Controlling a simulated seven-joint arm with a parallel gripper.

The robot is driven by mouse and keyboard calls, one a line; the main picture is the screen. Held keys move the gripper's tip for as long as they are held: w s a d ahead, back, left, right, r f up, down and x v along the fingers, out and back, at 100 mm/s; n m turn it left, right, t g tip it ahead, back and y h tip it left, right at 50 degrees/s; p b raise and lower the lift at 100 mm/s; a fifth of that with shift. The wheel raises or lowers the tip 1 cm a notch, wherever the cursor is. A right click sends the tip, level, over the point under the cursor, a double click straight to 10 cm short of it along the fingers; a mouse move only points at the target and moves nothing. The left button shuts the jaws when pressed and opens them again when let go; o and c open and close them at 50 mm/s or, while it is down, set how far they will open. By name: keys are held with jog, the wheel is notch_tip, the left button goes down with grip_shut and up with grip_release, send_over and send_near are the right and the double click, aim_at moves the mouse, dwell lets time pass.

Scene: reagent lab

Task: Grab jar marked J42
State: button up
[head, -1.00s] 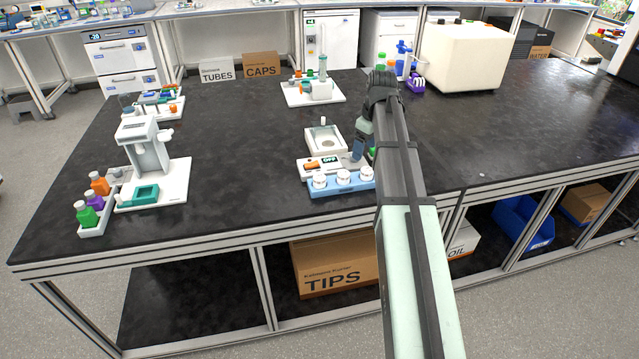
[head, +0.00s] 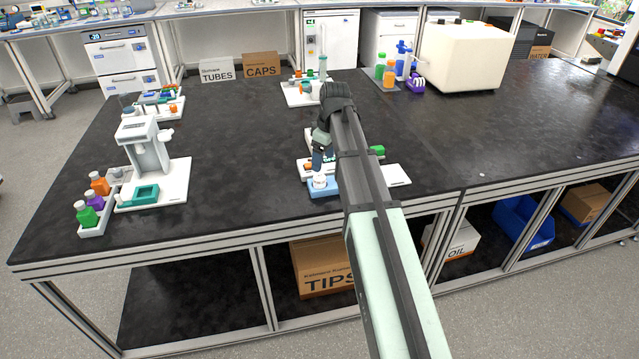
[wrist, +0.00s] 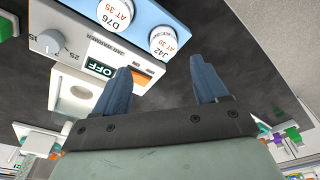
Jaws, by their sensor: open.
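The jar marked J42 (wrist: 163,42) is white-lidded, with "J42 AT 39" in red and black on its top. It stands at the right end of a light blue rack (wrist: 182,14) in the wrist view. A second jar, marked D76 (wrist: 115,14), stands beside it. My gripper (wrist: 160,68) is open and empty, its two blue fingers apart and pointing towards the J42 end of the rack. In the head view my gripper (head: 317,160) is just above and behind the leftmost jar (head: 320,181), which seems to be J42. My arm hides the rest of the rack.
A white jar warmer with an OFF display (wrist: 101,68) and a dial sits directly beside the rack. A white stand with a teal tray (head: 147,195) and a bottle rack (head: 95,229) are at left. The black bench between is clear.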

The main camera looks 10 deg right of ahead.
aim_at(320, 177)
jog(key=shift+a+f, duration=0.15)
jog(key=shift+f, duration=0.95)
jog(key=shift+a+f, duration=0.2)
jog(key=shift+f, duration=0.9)
jog(key=shift+a+f, duration=0.15)
jog(key=shift+f, duration=0.95)
jog(key=shift+c, duration=0.2)
jog(key=c, duration=1.1)
